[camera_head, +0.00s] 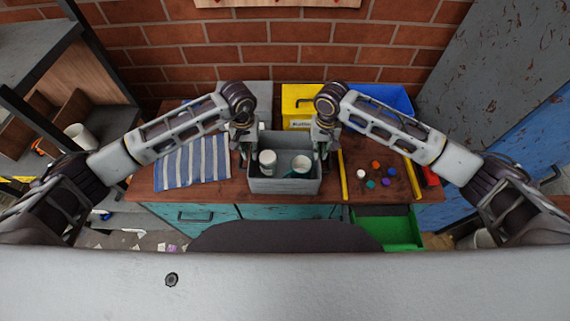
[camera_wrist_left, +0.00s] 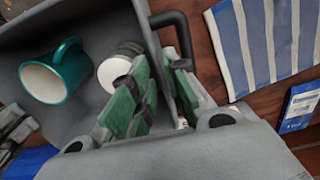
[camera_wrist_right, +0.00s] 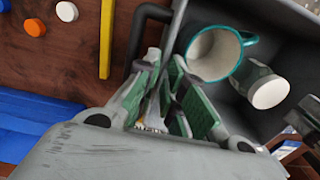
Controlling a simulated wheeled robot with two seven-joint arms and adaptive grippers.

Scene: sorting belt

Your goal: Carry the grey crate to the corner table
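The grey crate (camera_head: 283,186) is on the brown table in the head view, near its front edge. I cannot tell whether its bottom touches the tabletop. Two mugs are inside: a white and dark green one (camera_head: 267,162), and a white one with a teal outside (camera_head: 301,165), also in the left wrist view (camera_wrist_left: 55,75). My left gripper (camera_head: 243,145) is at the crate's left side, its fingers closed about the side wall by the dark handle (camera_wrist_left: 182,35). My right gripper (camera_head: 322,143) is likewise closed at the right side handle (camera_wrist_right: 139,38). The fingers partly hide both grips.
A blue-striped cloth (camera_head: 193,160) lies left of the crate. A yellow bin (camera_head: 297,103) and a blue bin (camera_head: 385,95) stand behind. A yellow strip (camera_head: 342,175) and several coloured discs lie right. Shelves (camera_head: 50,60) stand left.

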